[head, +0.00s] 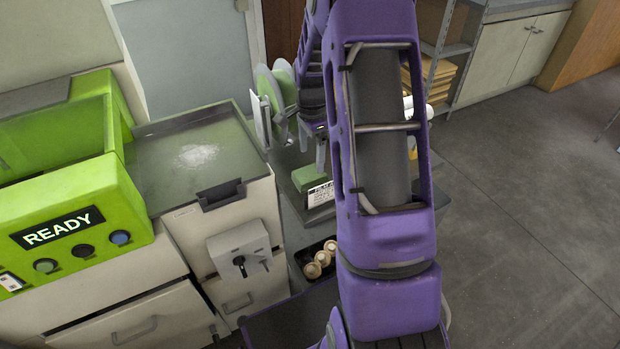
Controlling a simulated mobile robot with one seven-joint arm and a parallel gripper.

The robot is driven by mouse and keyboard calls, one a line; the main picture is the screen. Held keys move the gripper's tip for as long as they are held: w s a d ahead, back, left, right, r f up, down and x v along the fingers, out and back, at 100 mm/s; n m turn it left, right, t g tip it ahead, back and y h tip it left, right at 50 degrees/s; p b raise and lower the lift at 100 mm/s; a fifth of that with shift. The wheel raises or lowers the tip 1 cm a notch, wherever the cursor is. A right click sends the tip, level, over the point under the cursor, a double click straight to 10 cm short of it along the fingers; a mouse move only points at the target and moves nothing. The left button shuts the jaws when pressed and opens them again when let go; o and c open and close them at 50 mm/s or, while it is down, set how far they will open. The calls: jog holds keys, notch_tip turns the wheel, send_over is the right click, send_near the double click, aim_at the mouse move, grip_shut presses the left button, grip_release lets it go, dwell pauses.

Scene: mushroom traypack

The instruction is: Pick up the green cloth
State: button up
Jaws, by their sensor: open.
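A small green item (308,178), which looks like the folded green cloth, lies on a grey surface behind a white printed label, left of my purple arm. My gripper (313,150) hangs just above it, pointing down, with its grey fingers open and nothing seen between them. A small gap seems to show between the fingertips and the cloth, but I cannot tell the exact distance. My arm hides the area to the right of the cloth.
Pale mushrooms (318,262) sit in a black tray nearer to me. A green-and-white round-discs device (275,90) stands close to the gripper on the left. A steel-topped counter (165,170) and green READY machine (75,215) are at left. Floor (520,190) at right is clear.

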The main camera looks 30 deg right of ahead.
aim_at(310, 174)
jog(key=shift+s+a+f, duration=0.1)
jog(key=shift+a+f, duration=0.05)
jog(key=shift+f, duration=1.4)
jog(key=shift+a+f, duration=0.1)
jog(key=shift+f, duration=1.45)
jog(key=c, duration=1.2)
jog(key=shift+r, duration=5.05)
